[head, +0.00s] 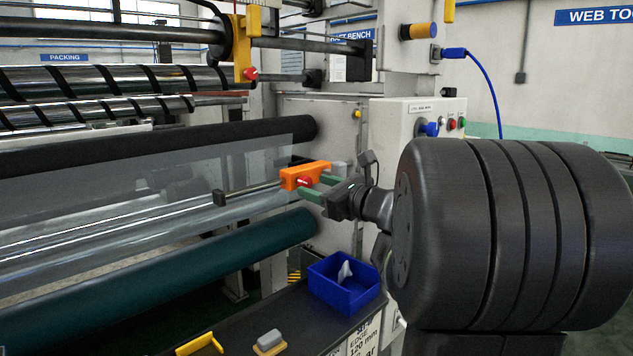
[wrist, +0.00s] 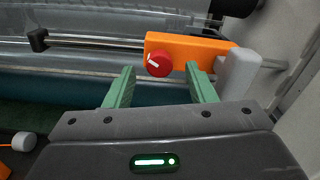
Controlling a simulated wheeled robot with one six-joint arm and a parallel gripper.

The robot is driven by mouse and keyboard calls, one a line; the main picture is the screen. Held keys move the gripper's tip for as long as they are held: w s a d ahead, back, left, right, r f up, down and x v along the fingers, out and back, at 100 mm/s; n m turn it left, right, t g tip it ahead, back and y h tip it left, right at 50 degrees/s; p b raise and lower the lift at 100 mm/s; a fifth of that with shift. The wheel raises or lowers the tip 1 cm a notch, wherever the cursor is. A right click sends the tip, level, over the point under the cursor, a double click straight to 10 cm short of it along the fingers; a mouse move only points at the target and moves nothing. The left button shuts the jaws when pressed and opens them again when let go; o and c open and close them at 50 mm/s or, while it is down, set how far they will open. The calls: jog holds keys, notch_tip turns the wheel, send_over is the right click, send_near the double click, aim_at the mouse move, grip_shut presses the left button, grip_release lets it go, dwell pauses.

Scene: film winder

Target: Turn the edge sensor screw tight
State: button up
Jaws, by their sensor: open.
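The edge sensor is an orange block (head: 300,177) on a metal rod, in front of the clear film; it also shows in the wrist view (wrist: 185,48). Its screw is a red knob (wrist: 159,63) with a white mark, on the face towards me; in the head view the red knob (head: 304,181) is small. My gripper (head: 310,188) is open, with green fingers. In the wrist view the fingers (wrist: 162,78) stand apart, either side of the knob and short of it. Nothing is between them, and I cannot see them touch the knob.
A black-ended rod (head: 250,192) runs left from the block. A grey piece (wrist: 240,70) sits right of it. Below are a dark shelf (head: 235,320), a blue bin (head: 345,284) with a white item, and a yellow piece (head: 200,344). Rollers (head: 150,145) fill the left.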

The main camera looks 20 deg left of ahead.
aim_at(308, 184)
jog(key=shift+x, duration=1.6)
jog(key=c, duration=1)
jog(key=shift+o, duration=0.2)
